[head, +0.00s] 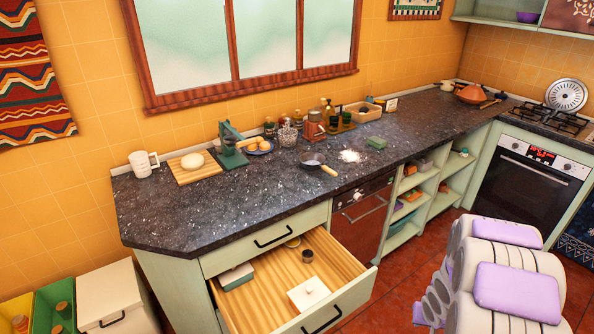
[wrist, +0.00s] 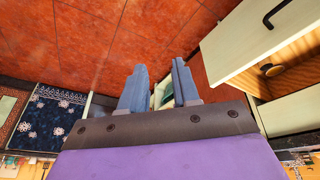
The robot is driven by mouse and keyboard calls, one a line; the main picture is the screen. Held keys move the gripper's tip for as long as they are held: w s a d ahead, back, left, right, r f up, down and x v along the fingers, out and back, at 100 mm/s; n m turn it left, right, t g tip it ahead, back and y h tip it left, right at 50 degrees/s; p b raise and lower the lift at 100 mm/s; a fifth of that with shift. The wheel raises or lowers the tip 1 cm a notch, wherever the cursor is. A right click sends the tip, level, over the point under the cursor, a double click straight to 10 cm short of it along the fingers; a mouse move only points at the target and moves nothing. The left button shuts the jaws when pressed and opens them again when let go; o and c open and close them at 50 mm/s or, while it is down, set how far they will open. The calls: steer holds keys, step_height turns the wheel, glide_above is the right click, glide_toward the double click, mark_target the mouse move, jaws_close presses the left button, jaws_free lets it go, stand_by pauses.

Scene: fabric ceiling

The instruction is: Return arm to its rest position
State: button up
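My arm (head: 500,270), with white and lilac covers, is folded at the lower right of the head view. My gripper (wrist: 158,72) shows in the wrist view with its two blue-grey fingers apart. The gap between them shows the red tiled floor and a pale green and whitish shape behind. Nothing is seen held. The fingers are not clearly seen in the head view.
A pulled-out drawer (head: 340,308) juts out left of my arm, holding a white box (head: 308,293) and small items. The dark counter (head: 240,205) carries a pan (head: 314,160) and kitchenware. An oven (head: 520,185) stands behind. Red floor (head: 390,300) lies between.

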steer(key=s+a+r+g, duration=0.1)
steer(key=s+a+r, duration=0.15)
steer(key=r, duration=0.35)
steer(key=s+a+r+g+h, duration=0.1)
steer(key=s+a+r, duration=0.1)
steer(key=s+r, duration=0.25)
steer(key=s+a+r+g, duration=0.1)
steer(key=s+a+r, duration=0.15)
steer(key=r, duration=0.45)
steer(key=s+a+r+n+g+y, duration=0.1)
steer(key=s+a+r, duration=0.3)
steer(key=s+a, duration=0.3)
steer(key=s+a+r+n+g+y, duration=0.1)
steer(key=s+a+r, duration=0.4)
steer(key=s, duration=0.8)
steer(key=a+n, duration=0.1)
steer(key=a, duration=0.2)
steer(key=shift+a+r+y, duration=0.3)
